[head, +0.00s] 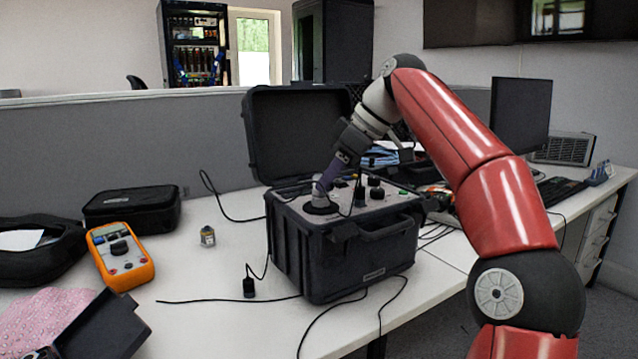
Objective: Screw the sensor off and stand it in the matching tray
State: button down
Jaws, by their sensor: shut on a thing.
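A black portable calibrator case (345,262) stands open on the white desk, its lid raised at the back. On the left of its panel is a round black mount (320,208). My gripper (323,186) reaches down over this mount from the upper right, tilted, with its purple fingers shut on a small greyish sensor (319,196). The sensor is mostly hidden by the fingers and appears to be at the mount; I cannot tell whether it is still threaded on. I cannot make out a matching tray with certainty.
A small grey and yellow block (207,237) stands left of the case. An orange multimeter (120,256), a black pouch (131,206) and a dark open box (103,328) lie farther left. A black connector (249,287) and loose cables lie on the desk (200,275), which has free room between.

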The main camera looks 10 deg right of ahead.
jog(key=shift+d+f+n+g+p, duration=0.2)
jog(key=shift+f+n+g+p, duration=0.15)
jog(key=shift+n+g+p, duration=0.25)
jog(key=c, duration=1.2)
grip_release()
jog(key=shift+w, duration=0.15)
jog(key=shift+o, duration=1)
jog(key=shift+a+r, duration=0.1)
jog(key=shift+r, duration=0.1)
jog(key=shift+o, duration=0.5)
jog(key=shift+s+a+m+t+h+b, duration=0.15)
jog(key=shift+m+t+h+b, duration=0.1)
jog(key=shift+m+t+b, duration=0.5)
jog(key=shift+s+a+m+t+h+b, duration=0.15)
jog(key=shift+m+t+h+b, duration=0.15)
jog(key=shift+m+b, duration=0.7)
jog(key=shift+s+m+t+h+b, duration=0.1)
jog(key=shift+m+t+h+b, duration=0.3)
jog(key=shift+m, duration=0.45)
jog(key=shift+s+a+r+m+t+h, duration=0.1)
jog(key=shift+m+t+h, duration=0.2)
jog(key=shift+m, duration=0.35)
jog(key=shift+s+a+m+t+h, duration=0.15)
jog(key=shift+m+h, duration=0.1)
jog(key=shift+m, duration=0.4)
jog(key=shift+w+d, duration=0.1)
jog(key=shift+w, duration=0.05)
